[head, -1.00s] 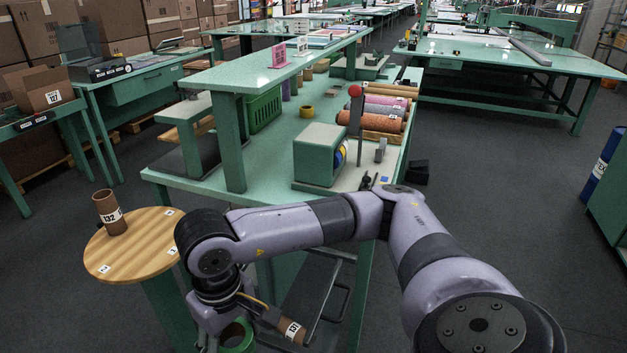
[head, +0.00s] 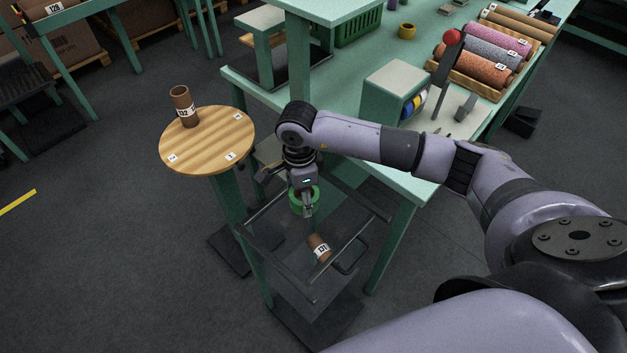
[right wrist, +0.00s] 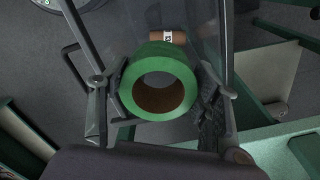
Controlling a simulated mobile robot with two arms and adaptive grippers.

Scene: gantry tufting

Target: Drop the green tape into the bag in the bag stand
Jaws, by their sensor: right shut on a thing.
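The green tape (head: 301,203) is a green ring with a brown core. My right gripper (head: 304,204) is shut on it, with a finger at each side of the ring in the right wrist view (right wrist: 160,92). The tape is held over the bag stand (head: 267,209), a dark metal frame beside the green table. A clear bag (right wrist: 202,28) shows faintly in the frame. A brown tube labelled 131 (head: 319,248) shows in the stand, beyond the tape in the right wrist view. My left gripper is not in view.
A round wooden stool-like table (head: 205,150) at the left carries an upright brown tube labelled 132 (head: 183,106). The green table (head: 345,95) holds a tape dispenser (head: 393,92) and rolls of coloured material (head: 485,65).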

